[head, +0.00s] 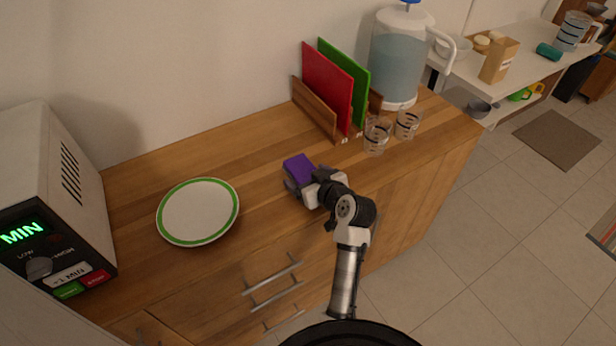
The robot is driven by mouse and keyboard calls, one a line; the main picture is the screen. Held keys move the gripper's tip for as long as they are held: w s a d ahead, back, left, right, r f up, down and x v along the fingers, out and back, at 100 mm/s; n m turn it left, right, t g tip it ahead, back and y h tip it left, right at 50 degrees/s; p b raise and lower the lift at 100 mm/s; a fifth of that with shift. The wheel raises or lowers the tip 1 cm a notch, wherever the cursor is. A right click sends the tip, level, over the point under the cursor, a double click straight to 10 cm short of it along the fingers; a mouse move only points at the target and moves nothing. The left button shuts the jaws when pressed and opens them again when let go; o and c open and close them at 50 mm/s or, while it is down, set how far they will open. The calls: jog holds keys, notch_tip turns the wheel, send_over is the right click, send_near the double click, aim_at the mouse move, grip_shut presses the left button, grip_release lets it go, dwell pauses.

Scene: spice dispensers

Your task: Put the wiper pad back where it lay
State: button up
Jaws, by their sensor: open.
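The wiper pad, a purple block (299,168), is on or just above the wooden counter, right of the plate. My gripper (301,184) is at the pad's near side, with its fingers around or beside the pad's near end. The gripper is open. The fingers and the gripper body hide part of the pad's near side. I cannot tell whether the pad touches the counter or the fingers.
A green-rimmed plate (198,211) lies left on the counter (262,240), beside a microwave (60,190). Behind the pad stand a rack with red (327,84) and green boards, a water jug (398,55) and two glasses (377,136). Counter between plate and pad is clear.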

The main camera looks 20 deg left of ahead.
jog(key=shift+s+d+r, duration=0.15)
jog(key=shift+d+r, duration=0.1)
jog(key=b+v, duration=0.2)
jog(key=v, duration=0.9)
jog(key=shift+r+b, duration=0.2)
jog(key=shift+b, duration=0.2)
jog(key=shift+s+d, duration=0.1)
jog(key=shift+s, duration=0.05)
